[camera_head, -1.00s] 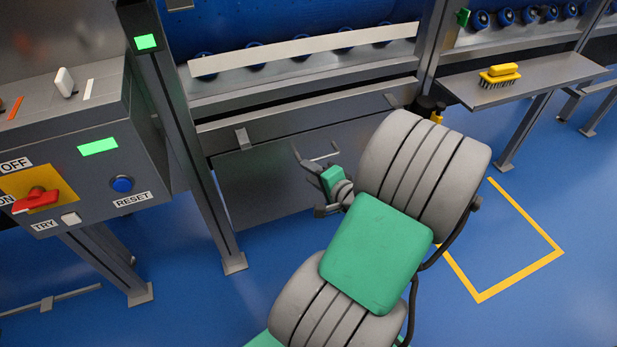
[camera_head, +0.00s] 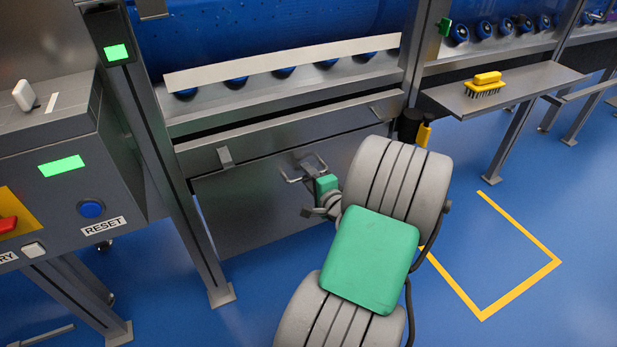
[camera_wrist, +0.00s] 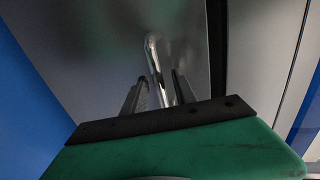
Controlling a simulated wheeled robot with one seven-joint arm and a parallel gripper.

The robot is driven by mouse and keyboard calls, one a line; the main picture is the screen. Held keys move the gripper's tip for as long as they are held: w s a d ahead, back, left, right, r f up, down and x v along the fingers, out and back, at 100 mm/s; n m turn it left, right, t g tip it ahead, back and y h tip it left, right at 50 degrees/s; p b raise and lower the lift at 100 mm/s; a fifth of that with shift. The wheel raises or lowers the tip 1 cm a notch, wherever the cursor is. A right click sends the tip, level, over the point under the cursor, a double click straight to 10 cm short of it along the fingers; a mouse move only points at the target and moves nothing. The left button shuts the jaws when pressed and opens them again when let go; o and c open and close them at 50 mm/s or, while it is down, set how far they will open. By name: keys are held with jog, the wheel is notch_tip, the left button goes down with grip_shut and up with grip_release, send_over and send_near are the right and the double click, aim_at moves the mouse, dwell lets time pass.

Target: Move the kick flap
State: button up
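The kick flap (camera_head: 245,205) is a grey panel low under the machine's frame, in the middle of the head view. My gripper (camera_head: 308,177), with a green body, is in front of the panel's right part. In the wrist view a shiny bar handle (camera_wrist: 153,55) stands out from a grey panel (camera_wrist: 100,45). The contact itself is partly hidden by the dark bracket and green body.
A control box (camera_head: 60,165) with a blue RESET button stands at left, next to a steel leg (camera_head: 165,170). A shelf (camera_head: 540,75) with a yellow brush (camera_head: 486,84) is at upper right. Blue floor with a yellow outline (camera_head: 520,292) is clear at right.

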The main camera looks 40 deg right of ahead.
grip_shut()
dwell(1.2)
